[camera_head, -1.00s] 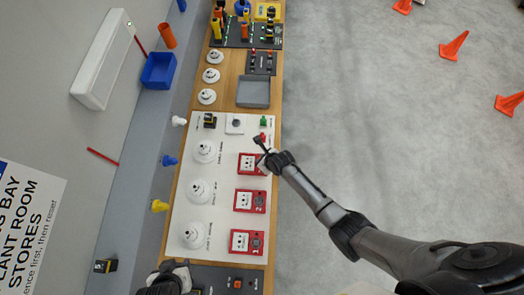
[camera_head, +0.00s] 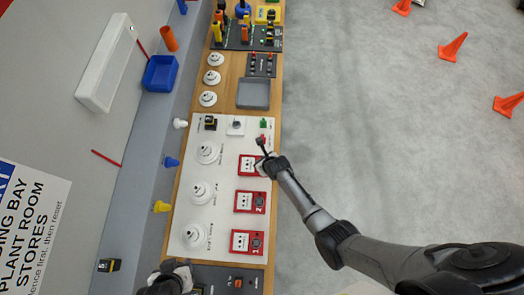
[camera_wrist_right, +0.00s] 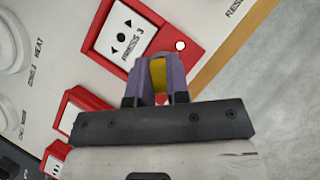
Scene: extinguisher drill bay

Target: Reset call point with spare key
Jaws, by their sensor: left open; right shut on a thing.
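Call point 3 (camera_head: 248,161), a red box with a white face, is on the white board; its "PRESS 3" face (camera_wrist_right: 124,33) is close up in the right wrist view. My right gripper (camera_wrist_right: 160,82) is shut on a small yellow piece (camera_wrist_right: 158,72), seemingly the key, mostly hidden between its fingers. It is over the lower edge of call point 3; I cannot tell whether the piece touches it. In the head view my right gripper (camera_head: 262,149) partly covers that call point. My left gripper (camera_head: 176,271) is open at the bottom edge, away from it.
Call points 2 (camera_head: 250,202) and 1 (camera_head: 247,242) are beside call point 3. White detectors (camera_head: 207,153) sit left of them. A grey tray (camera_head: 253,93) is above the board (camera_head: 225,220). A blue bin (camera_head: 160,73) is on the wall. The floor to the right holds orange cones (camera_head: 453,46).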

